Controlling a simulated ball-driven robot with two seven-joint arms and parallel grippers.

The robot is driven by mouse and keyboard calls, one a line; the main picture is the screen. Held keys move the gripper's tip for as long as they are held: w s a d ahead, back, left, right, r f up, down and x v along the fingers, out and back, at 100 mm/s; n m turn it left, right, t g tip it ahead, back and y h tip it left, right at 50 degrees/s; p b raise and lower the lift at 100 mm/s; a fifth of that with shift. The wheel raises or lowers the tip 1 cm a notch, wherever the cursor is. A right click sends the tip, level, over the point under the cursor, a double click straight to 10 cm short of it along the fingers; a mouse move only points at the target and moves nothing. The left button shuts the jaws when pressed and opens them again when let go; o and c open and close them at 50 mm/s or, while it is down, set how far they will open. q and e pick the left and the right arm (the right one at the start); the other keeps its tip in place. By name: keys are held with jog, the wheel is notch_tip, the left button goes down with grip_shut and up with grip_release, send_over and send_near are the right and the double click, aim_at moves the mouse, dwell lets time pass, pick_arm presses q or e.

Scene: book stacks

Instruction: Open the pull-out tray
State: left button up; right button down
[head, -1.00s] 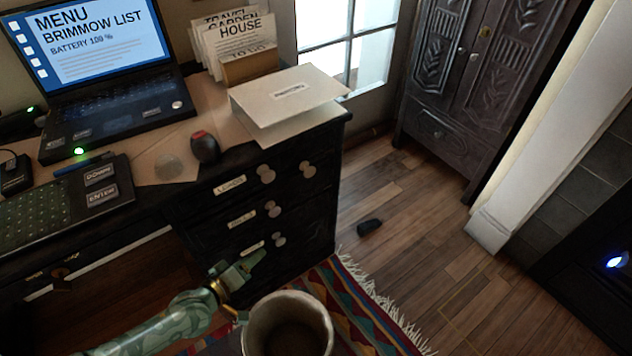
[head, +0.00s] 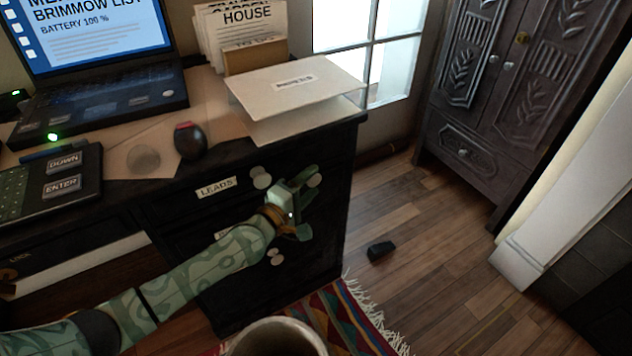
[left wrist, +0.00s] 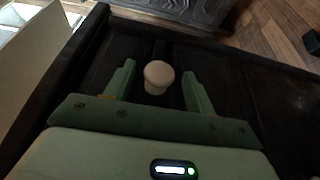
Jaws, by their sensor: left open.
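The black desk's drawer front (head: 335,215) carries pale round knobs. I cannot tell for sure which part is the pull-out tray; no tray stands out from the desk. My right gripper is not in view.
A dark block (head: 380,250) lies on the floor. A patterned rug (head: 350,320) is below; the wooden floor to the right is mostly clear.

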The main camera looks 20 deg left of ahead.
pick_arm(q)
jog(key=shift+x, duration=1.05)
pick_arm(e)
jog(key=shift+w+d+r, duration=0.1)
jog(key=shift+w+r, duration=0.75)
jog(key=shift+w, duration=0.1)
pick_arm(q)
grip_shut()
jog(key=shift+s+d, duration=0.1)
jog(key=shift+d, duration=0.05)
